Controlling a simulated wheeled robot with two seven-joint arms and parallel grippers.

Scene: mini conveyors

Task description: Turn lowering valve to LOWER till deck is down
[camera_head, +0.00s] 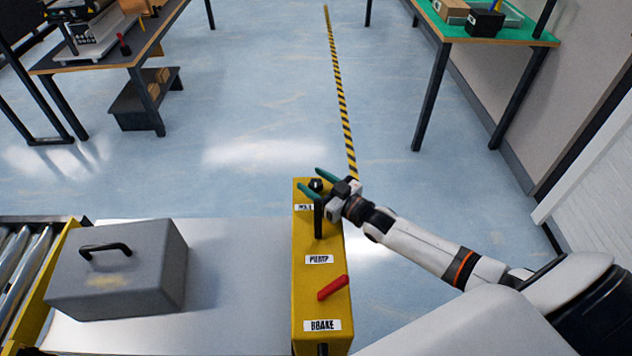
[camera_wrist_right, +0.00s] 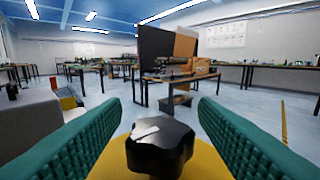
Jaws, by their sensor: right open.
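The lowering valve is a black lobed knob (camera_head: 316,184) with a white pointer mark, at the far end of the yellow control box (camera_head: 304,275). In the right wrist view the knob (camera_wrist_right: 160,150) sits between the fingers, with a visible gap on each side. My right gripper (camera_head: 309,179) is open around the knob, not closed on it. The label beside the knob is partly covered by a finger and cannot be read fully. The deck (camera_head: 232,270) is a pale flat surface left of the box; its height is hard to tell. My left gripper is out of view.
A black pump lever (camera_head: 318,220) stands just nearer than the knob. A red brake lever (camera_head: 333,288) is close to the near end. A grey case (camera_head: 150,275) with a black handle rests on the deck. A roller conveyor (camera_head: 14,262) is at the left. The floor beyond is clear.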

